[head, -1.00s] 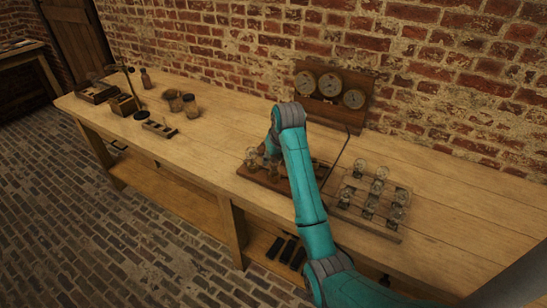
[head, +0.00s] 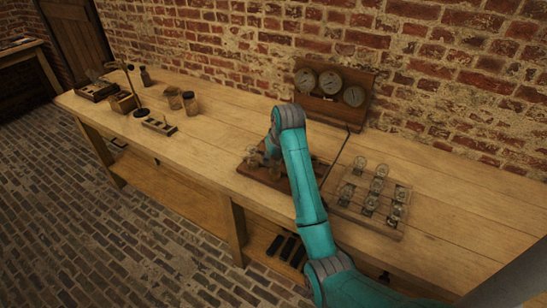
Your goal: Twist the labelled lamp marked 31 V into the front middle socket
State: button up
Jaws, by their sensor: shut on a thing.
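My gripper (head: 272,152) is at the end of the teal arm, low over a dark wooden socket board (head: 268,178) in the middle of the bench. My arm covers the right part of the board and most of the gripper. A glass lamp (head: 253,158) shows at the board's left end, just left of the gripper. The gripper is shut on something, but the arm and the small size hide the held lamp. No 31 V label can be read. I cannot tell whether the front middle socket holds a lamp.
A rack (head: 372,210) with several glass lamps stands right of my arm. A panel with three dials (head: 333,92) stands at the wall behind. Jars (head: 190,103), a small block (head: 160,127) and boxes (head: 122,103) stand at the left. The bench between them and the board is clear.

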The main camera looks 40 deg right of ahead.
jog(key=shift+f, duration=0.15)
dwell(0.3)
jog(key=shift+m+h, duration=0.4)
jog(key=shift+m, duration=0.8)
jog(key=m, duration=0.2)
jog(key=m+g+h, duration=0.1)
jog(key=m, duration=0.1)
jog(key=shift+s+d, duration=0.15)
jog(key=shift+d, duration=0.05)
